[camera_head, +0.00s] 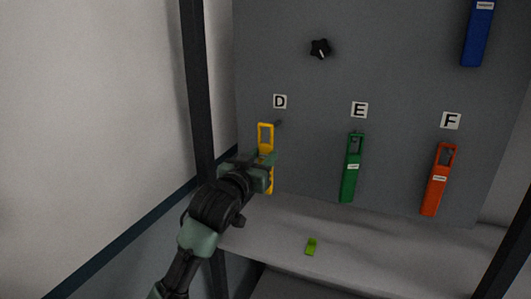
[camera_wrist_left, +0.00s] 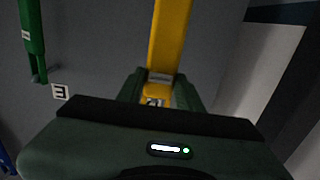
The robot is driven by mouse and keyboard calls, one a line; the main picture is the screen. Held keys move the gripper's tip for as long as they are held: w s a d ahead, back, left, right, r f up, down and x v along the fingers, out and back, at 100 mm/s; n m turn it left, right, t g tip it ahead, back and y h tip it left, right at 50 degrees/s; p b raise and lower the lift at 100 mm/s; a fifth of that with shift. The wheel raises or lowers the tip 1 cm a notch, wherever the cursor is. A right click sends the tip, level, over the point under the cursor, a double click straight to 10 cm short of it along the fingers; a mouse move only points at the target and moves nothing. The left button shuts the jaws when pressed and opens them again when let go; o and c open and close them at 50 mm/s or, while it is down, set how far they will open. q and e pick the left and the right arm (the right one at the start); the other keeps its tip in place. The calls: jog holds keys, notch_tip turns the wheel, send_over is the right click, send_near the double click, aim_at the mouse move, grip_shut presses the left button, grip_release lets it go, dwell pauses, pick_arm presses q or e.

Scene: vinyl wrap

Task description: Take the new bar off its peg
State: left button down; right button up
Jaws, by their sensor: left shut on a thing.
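A yellow bar (camera_head: 265,133) with a slot at its top is upright under label D. My left gripper (camera_head: 265,171) is shut on its middle. A dark peg (camera_head: 279,122) stands out from the board just right of the bar's top, and the bar appears apart from it. In the left wrist view the yellow bar (camera_wrist_left: 169,40) runs between the fingers of my left gripper (camera_wrist_left: 160,92), with a small pale label near the grip. My right gripper is not in view.
A green bar (camera_head: 350,180) hangs under E, an orange bar (camera_head: 435,190) under F, and a blue bar (camera_head: 478,35) at upper right. A black knob (camera_head: 320,48) is on the board. A dark post (camera_head: 199,90) stands left.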

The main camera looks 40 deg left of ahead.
pick_arm(q)
jog(key=v, duration=0.5)
jog(key=shift+s+d+p, duration=0.1)
jog(key=shift+s+p, duration=0.25)
jog(key=shift+p, duration=0.05)
dwell(0.4)
